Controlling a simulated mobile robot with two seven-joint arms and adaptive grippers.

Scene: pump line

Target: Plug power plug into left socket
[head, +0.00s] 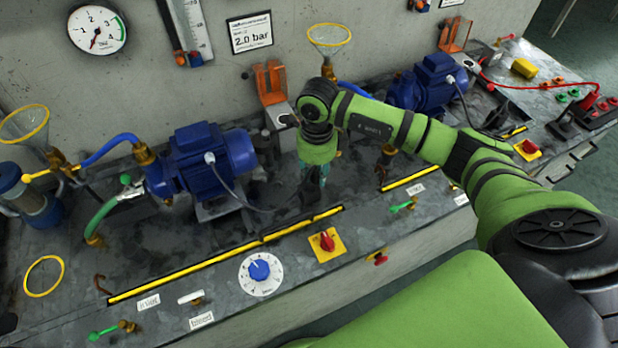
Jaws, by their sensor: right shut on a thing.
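My right gripper (322,180) points down over the bench between the two blue pumps. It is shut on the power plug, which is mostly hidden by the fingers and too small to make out. A dark cable runs from the left blue pump motor (212,150), sags over the bench and ends at my right gripper. A small grey box (279,117) stands below the left orange bracket (270,82), up and left of the gripper. I cannot tell for sure whether it is the left socket. My left gripper is not in view.
Along the front are a yellow-black strip (220,255), a red switch (327,241) and a blue dial (260,271). The bench around the gripper is fairly clear.

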